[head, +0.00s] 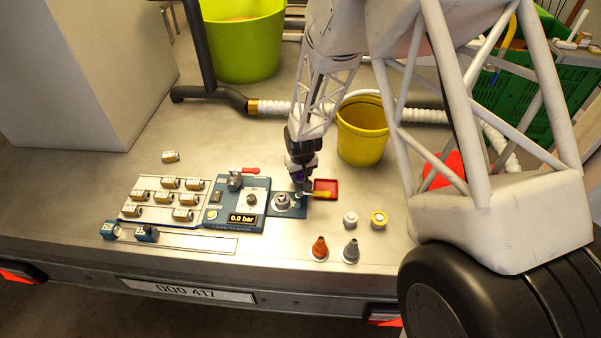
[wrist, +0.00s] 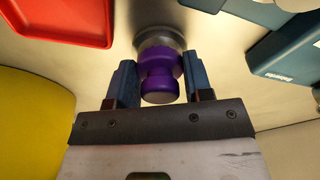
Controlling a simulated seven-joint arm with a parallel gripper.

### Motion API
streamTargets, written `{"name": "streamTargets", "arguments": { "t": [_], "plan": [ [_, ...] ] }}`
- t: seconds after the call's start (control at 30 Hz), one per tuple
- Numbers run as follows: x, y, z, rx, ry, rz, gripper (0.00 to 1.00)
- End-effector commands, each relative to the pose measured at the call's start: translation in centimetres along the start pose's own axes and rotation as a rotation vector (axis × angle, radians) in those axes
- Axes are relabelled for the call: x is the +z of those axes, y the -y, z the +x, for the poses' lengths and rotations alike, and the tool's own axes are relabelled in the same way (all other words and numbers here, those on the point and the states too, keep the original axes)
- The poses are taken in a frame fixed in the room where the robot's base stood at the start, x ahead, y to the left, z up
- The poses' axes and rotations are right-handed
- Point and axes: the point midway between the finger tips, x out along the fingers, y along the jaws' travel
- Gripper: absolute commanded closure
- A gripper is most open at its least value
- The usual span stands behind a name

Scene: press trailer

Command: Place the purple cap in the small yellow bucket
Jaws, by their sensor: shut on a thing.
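The purple cap (wrist: 162,72) sits between the two blue fingers of my gripper (wrist: 160,85) in the wrist view, and the gripper is shut on it. A grey metal round part (wrist: 158,38) shows at the cap's far end. In the head view my gripper (head: 301,177) points down near the blue tester's right end, and only a little purple shows, the rest hidden by the fingers. The small yellow bucket (head: 362,145) stands behind and to the right of my gripper. A yellow surface, likely this bucket, fills the left of the wrist view (wrist: 30,125).
A red tray (head: 326,184) lies right beside my gripper. The blue tester (head: 236,205) with its gauge and red lever is to the left. Several small caps and cones (head: 350,250) stand front right. A large green bucket (head: 245,45) is at the back.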

Motion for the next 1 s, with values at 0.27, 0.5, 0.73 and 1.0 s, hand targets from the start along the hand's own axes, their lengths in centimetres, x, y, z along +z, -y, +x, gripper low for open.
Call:
{"name": "streamTargets", "arguments": {
  "t": [0.27,0.5,0.73,1.0],
  "plan": [
    [0.00,0.00,0.05,0.000,0.000,0.000,1.00],
    [0.07,0.01,0.34,0.000,0.000,0.000,0.43],
    [0.06,0.01,0.33,0.000,0.000,0.000,0.28],
    [0.00,0.00,0.06,0.000,-0.001,0.000,0.28]
  ]
}}
